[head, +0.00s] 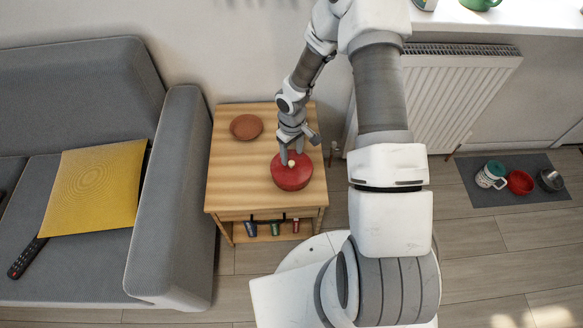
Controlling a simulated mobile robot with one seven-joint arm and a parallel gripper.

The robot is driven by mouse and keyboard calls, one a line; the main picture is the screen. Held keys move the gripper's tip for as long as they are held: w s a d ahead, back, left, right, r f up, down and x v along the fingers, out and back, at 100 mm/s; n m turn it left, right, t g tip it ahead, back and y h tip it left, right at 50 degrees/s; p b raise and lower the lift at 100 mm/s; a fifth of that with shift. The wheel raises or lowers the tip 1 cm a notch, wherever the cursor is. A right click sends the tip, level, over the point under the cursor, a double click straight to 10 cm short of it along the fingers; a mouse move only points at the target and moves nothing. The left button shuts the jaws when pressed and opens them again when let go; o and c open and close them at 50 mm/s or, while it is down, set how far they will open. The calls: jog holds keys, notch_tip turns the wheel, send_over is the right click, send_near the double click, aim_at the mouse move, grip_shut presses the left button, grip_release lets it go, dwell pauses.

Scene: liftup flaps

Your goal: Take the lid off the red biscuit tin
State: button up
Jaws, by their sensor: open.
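The red biscuit tin (292,177) stands on the wooden side table, near its right front part. It is round, with its lid on and a small pale knob (291,163) on top. My gripper (291,158) is directly over the tin, pointing down, with its open fingers at the knob. I cannot tell whether the fingers touch the knob. The back edge of the tin is partly hidden by my gripper.
A brown plate or bowl (246,127) sits at the table's (240,180) back left. A grey sofa (178,200) stands close on the left, a white radiator (455,90) behind right. A dark mat (545,187) holds dishes.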

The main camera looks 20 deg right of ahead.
aim_at(291, 162)
notch_tip(291, 162, down, 4)
jog(key=shift+w+f+b, duration=0.1)
jog(key=shift+b, duration=0.5)
grip_shut()
